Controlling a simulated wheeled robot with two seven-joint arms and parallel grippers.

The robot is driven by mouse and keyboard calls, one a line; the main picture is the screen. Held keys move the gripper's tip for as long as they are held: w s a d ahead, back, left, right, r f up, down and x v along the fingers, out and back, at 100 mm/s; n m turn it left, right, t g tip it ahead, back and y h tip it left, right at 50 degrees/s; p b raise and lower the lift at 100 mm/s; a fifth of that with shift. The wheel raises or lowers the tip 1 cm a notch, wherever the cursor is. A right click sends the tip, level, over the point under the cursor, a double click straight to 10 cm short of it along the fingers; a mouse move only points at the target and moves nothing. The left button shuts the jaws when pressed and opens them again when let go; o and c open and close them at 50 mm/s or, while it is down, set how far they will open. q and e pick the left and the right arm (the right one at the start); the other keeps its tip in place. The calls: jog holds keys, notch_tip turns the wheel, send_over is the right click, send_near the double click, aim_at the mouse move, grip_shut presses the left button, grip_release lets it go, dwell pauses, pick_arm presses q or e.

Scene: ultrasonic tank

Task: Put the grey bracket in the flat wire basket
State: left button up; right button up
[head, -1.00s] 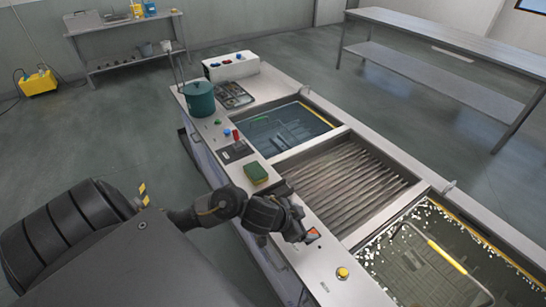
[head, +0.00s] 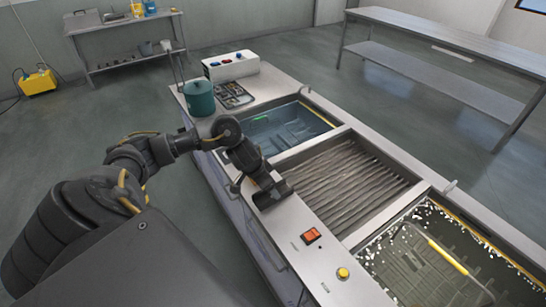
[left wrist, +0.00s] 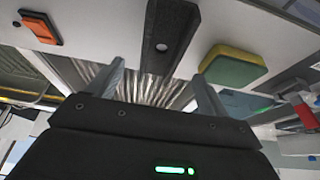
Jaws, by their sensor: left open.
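A dark grey flat bar with a round hole, apparently the grey bracket (left wrist: 162,45), lies on the pale counter in the left wrist view. My left gripper (left wrist: 160,72) is open above it, with the bar between the two fingers in the picture and apart from them. In the head view my left gripper (head: 272,190) is over the counter strip beside the ribbed drain section and largely hides the bar. A wire basket with a yellow handle (head: 447,256) sits in the right tank. Whether it is the flat one I cannot tell. My right gripper is not in view.
An orange switch (head: 311,235) and a yellow button (head: 342,273) are on the counter strip. A green and yellow sponge (left wrist: 235,68) lies near the bar. A teal pot (head: 199,98) stands at the far end. The ribbed drain section (head: 345,180) is empty.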

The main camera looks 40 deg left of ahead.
pick_arm(q)
jog(key=shift+x, duration=3.1)
jog(key=shift+r, duration=0.1)
jog(key=c, duration=1.5)
jog(key=shift+o, duration=0.2)
jog(key=shift+r+p, duration=0.1)
jog(key=shift+p, duration=0.2)
